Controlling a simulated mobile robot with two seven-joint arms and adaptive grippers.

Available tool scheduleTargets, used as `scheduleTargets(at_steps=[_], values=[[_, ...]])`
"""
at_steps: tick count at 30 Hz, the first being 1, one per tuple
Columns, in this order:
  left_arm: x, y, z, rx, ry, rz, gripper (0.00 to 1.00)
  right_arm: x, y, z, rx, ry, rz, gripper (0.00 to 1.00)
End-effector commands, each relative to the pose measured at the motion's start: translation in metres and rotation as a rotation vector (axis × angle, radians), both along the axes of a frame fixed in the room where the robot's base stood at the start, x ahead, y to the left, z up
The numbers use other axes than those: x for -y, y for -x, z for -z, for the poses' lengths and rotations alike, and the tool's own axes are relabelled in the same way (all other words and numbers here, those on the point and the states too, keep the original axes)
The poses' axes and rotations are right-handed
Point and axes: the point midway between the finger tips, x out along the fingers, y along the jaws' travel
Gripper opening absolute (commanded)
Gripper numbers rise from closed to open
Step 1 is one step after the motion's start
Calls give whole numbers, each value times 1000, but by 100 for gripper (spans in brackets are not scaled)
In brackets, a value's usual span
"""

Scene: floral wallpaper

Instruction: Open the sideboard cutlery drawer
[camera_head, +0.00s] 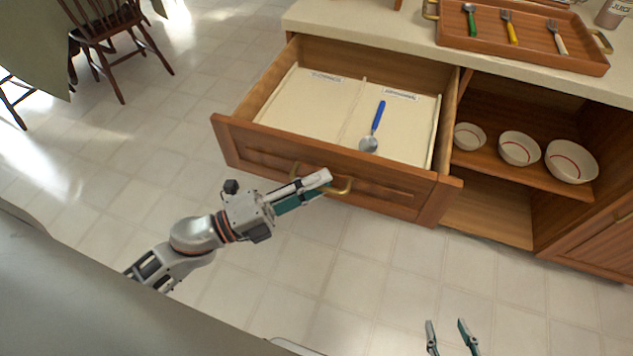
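The cutlery drawer (322,172) of the sideboard (375,39) is pulled well out. Its light inside has a divider and two labelled sections; a blue-handled spoon (374,127) lies in the right one. The drawer front has a curved brass handle (342,190). My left gripper (322,181) is at this handle, its fingers close together over the middle of the bar. Whether the fingers press on the bar is hard to see. My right gripper (448,334) is low at the bottom edge, apart from the sideboard, with its two fingers spread and nothing between them.
Several bowls stand on the open shelf (545,172) right of the drawer. A chair (105,35) is at upper left. Tiled floor before the drawer is clear.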

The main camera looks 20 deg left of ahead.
Motion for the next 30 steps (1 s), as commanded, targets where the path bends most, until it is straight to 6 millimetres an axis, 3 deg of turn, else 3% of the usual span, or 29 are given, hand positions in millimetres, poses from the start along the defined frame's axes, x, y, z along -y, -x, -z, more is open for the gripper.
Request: scheduleTargets(at_steps=[13, 30], values=[[-7, 8, 3, -4, -1, 0, 26, 1, 0, 1, -2, 3, -2, 40], [-77, 76, 16, -2, -1, 0, 26, 1, 0, 0, 0, 2, -1, 40]])
